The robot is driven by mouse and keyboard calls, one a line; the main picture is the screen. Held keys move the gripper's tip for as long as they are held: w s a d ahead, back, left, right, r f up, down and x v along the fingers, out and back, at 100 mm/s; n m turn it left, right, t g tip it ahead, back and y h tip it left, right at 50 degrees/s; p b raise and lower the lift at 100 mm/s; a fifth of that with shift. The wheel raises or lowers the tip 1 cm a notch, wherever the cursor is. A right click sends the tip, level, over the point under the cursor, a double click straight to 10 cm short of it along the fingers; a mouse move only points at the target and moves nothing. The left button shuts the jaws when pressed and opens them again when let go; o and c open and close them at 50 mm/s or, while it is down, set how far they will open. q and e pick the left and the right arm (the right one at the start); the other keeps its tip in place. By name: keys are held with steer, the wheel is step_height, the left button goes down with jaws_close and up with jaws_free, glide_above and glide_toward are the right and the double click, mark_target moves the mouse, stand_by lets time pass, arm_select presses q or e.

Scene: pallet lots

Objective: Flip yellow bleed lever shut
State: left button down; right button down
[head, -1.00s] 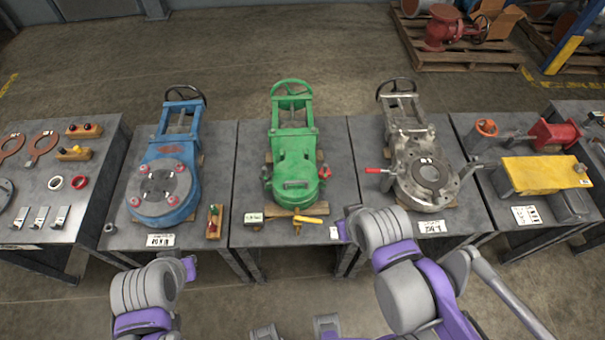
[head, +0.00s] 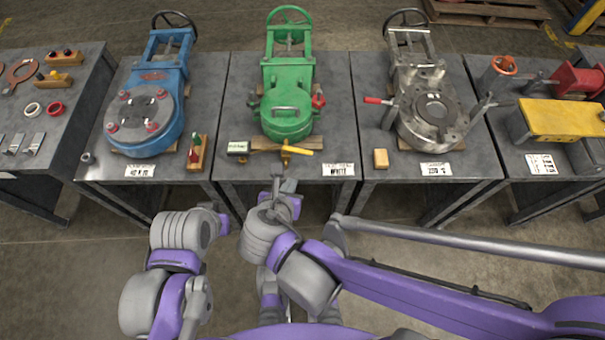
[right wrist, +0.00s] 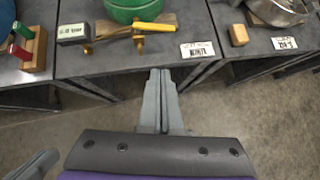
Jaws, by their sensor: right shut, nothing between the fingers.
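The yellow bleed lever (head: 298,150) sits on a small brass fitting at the front of the green valve (head: 287,112). Its handle points right, roughly along the table's front edge. It also shows in the right wrist view (right wrist: 152,27). My right gripper (head: 284,184) is shut and empty just off the front edge, below and apart from the lever. In the right wrist view its fingers (right wrist: 160,76) are together and point toward the table edge. My left gripper (head: 220,218) is low at left, off the table; its fingers are not clear.
A white tag (head: 339,169) and a small labelled box (head: 238,148) flank the lever. A blue valve (head: 146,118) stands left, a grey metal valve (head: 432,115) right. A wooden block (head: 381,159) lies on the right table. Open floor lies in front.

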mark_target(305, 151)
steer(key=w+r+b+x, duration=0.2)
steer(key=b+x, duration=0.1)
steer(key=x, duration=0.9)
steer(key=shift+d, duration=0.25)
steer(key=shift+w+d, duration=0.55)
steer(key=shift+w, duration=0.4)
steer(key=shift+s+r, duration=0.1)
steer(key=shift+r, duration=0.05)
steer(key=shift+a, duration=0.2)
